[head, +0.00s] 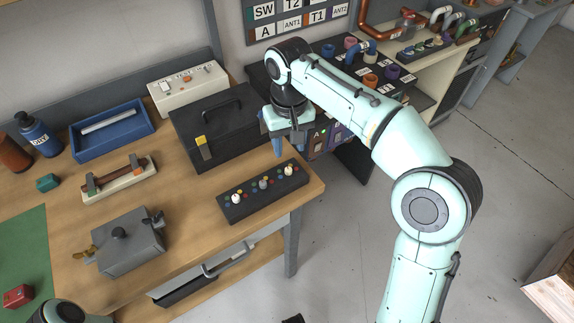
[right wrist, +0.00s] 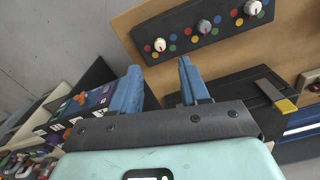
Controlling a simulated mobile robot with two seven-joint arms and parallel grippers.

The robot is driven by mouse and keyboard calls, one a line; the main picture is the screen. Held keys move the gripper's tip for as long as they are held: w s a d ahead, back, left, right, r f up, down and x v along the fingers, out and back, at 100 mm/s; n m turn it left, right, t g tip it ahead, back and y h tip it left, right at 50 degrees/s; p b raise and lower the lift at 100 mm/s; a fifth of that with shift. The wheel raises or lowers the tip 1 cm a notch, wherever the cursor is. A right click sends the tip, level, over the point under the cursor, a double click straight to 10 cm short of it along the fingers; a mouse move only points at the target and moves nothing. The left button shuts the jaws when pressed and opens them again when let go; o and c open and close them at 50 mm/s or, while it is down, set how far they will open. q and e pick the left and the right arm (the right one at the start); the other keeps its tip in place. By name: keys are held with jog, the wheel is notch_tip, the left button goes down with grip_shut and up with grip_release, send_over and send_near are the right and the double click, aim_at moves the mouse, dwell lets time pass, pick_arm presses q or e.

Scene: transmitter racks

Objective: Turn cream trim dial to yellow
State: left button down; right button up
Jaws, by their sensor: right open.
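A dark dial panel (head: 250,197) lies near the front right of the wooden workbench. It bears three dials ringed by small coloured dots. The cream dial (head: 289,169) is at its right end in the head view and at the near left end in the right wrist view (right wrist: 160,45). The grey dial (head: 263,183) is in the middle and the white dial (head: 236,198) is at the other end. The cream pointer's setting is too small to tell. My right gripper (head: 282,148) is open and empty, above and just behind the cream dial, apart from it. My left gripper is out of view.
A black toolbox (head: 215,132) with a yellow latch stands just behind the panel. A grey box with a knob (head: 128,243) stands to the left. A blue tray (head: 112,130) and a white switch box (head: 188,88) are at the back. The bench's right edge is close to the panel.

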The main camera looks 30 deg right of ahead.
aim_at(288, 169)
notch_tip(288, 169, down, 8)
jog(key=shift+w+f+b, duration=0.1)
jog(key=shift+f+b, duration=0.15)
jog(key=shift+b, duration=0.55)
grip_shut()
